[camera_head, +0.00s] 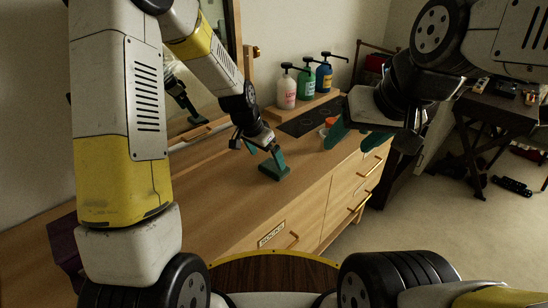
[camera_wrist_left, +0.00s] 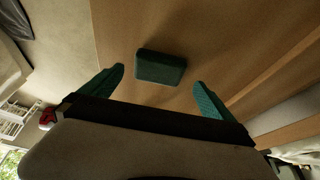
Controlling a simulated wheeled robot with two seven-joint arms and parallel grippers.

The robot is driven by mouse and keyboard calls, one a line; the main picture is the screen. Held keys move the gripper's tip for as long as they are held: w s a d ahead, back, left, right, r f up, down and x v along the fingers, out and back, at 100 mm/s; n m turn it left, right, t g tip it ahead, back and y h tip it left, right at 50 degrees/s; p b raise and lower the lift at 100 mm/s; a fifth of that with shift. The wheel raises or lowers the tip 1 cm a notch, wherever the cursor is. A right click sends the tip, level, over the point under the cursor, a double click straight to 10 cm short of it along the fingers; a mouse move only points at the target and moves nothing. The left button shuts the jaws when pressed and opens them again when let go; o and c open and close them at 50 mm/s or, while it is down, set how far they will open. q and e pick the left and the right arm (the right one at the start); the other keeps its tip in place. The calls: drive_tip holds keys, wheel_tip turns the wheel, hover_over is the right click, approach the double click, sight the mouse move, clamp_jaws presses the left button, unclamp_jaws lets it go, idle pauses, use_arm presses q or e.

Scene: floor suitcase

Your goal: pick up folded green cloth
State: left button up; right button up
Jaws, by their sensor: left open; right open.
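The folded green cloth (camera_head: 272,173) is a small dark green block lying on the wooden dresser top, near its front edge. In the left wrist view the cloth (camera_wrist_left: 161,67) lies ahead of my left gripper (camera_wrist_left: 158,78), roughly centred between its teal fingers. My left gripper (camera_head: 256,150) is open and empty, pointing down just above the cloth; one finger overlaps the cloth in the head view, and I cannot tell if they touch. My right gripper (camera_head: 347,146) is open and empty, at the right, in front of the dresser's far end.
White (camera_head: 286,92), green (camera_head: 306,84) and blue (camera_head: 324,77) pump bottles stand at the back of the dresser (camera_head: 225,205). A dark tray (camera_head: 300,122) and a small orange item (camera_head: 330,122) are near them. A mirror stands behind. A dark table (camera_head: 500,112) is at right.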

sight(275, 165)
use_arm(q)
drive_tip(key=x, duration=0.6)
drive_tip(key=shift+w+d+r, duration=0.1)
drive_tip(key=shift+w+d, duration=0.3)
drive_tip(key=shift+c, duration=0.4)
drive_tip(key=c, duration=1)
drive_tip(key=shift+r, duration=0.55)
wheel_tip(275, 165, up, 2)
drive_tip(key=shift+r, duration=0.2)
drive_tip(key=s, duration=0.5)
drive_tip(key=s+r, duration=0.1)
drive_tip(key=s, duration=1)
drive_tip(key=shift+r, duration=0.25)
